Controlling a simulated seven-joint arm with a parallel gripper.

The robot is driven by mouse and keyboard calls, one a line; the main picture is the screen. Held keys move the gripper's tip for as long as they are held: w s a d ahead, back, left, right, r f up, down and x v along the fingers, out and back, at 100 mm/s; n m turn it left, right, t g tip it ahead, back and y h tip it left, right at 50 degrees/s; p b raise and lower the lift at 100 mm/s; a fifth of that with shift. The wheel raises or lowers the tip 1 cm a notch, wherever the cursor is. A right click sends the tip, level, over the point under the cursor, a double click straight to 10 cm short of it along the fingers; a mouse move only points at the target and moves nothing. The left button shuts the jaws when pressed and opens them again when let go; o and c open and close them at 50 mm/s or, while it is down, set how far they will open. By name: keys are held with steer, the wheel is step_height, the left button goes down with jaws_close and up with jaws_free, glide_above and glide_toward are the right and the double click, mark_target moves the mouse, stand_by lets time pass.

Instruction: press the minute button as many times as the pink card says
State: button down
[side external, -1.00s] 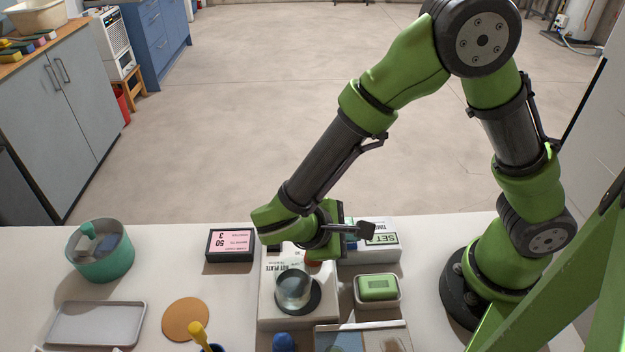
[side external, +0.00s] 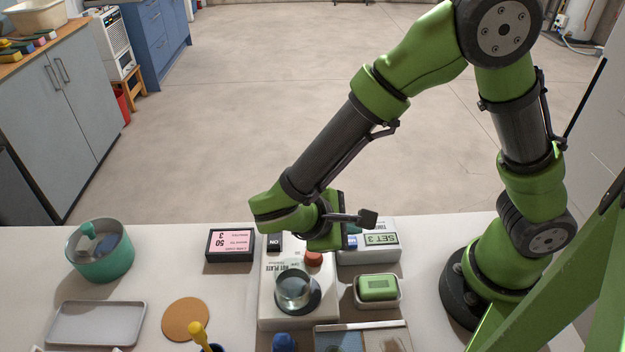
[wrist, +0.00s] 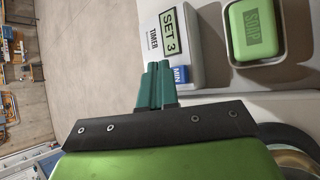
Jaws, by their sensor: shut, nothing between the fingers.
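The pink card (side external: 231,241) lies in a dark frame at the back of the table. It appears upside down, with a large 50 and a 3 beside small print. The white timer (wrist: 152,41) has a display (wrist: 170,33) reading SET 3, also legible in the side view (side external: 381,239). The blue minute button (wrist: 180,74), marked MIN, sits below the display in the wrist view and looks unobstructed.
A hot plate (side external: 270,312) with a glass vessel (side external: 292,288) and red knob (side external: 313,259) stands left of the timer. A green soap bar (side external: 377,287) in a dish is in front of it. A teal pot (side external: 103,262) and tray (side external: 97,323) are at left.

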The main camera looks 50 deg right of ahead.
mark_target(357, 239)
steer(key=shift+r, duration=2.25)
steer(key=shift+f, duration=0.1)
steer(key=shift+s+a+f+y, duration=0.4)
steer(key=shift+f+y, duration=0.2)
steer(key=shift+y, duration=0.1)
steer(key=shift+s+r+m+y, duration=0.1)
steer(key=shift+s+m+y, duration=0.25)
steer(key=shift+y, duration=0.35)
steer(key=d+r+m+t+y, duration=0.8)
steer(key=r+m, duration=0.2)
steer(key=r, duration=0.3)
steer(key=shift+w+d+r+t, duration=0.2)
steer(key=shift+w+r+t, duration=0.1)
steer(key=shift+r, duration=0.1)
